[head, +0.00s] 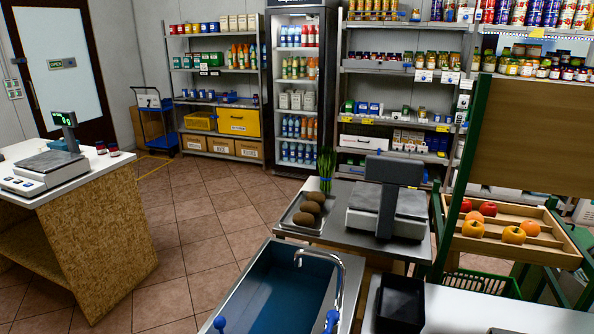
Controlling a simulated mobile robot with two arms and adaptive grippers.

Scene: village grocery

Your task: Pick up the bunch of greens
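The bunch of greens (326,168) is a slim bundle of long green stalks. It stands upright at the back left of the steel counter (345,243), just behind a tray of brown potato-like items and left of a grey scale. A blue band shows low on the bundle, and its bottom end is partly hidden. Nothing is touching it from my side. Neither of my grippers shows in the head view.
The metal tray (291,226) holds brown items in front of the greens. The scale (388,205) stands to their right. A sink (285,293) with a curved tap (339,270) lies nearer me. A fruit crate (570,258) is at right. Tiled floor is free at left.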

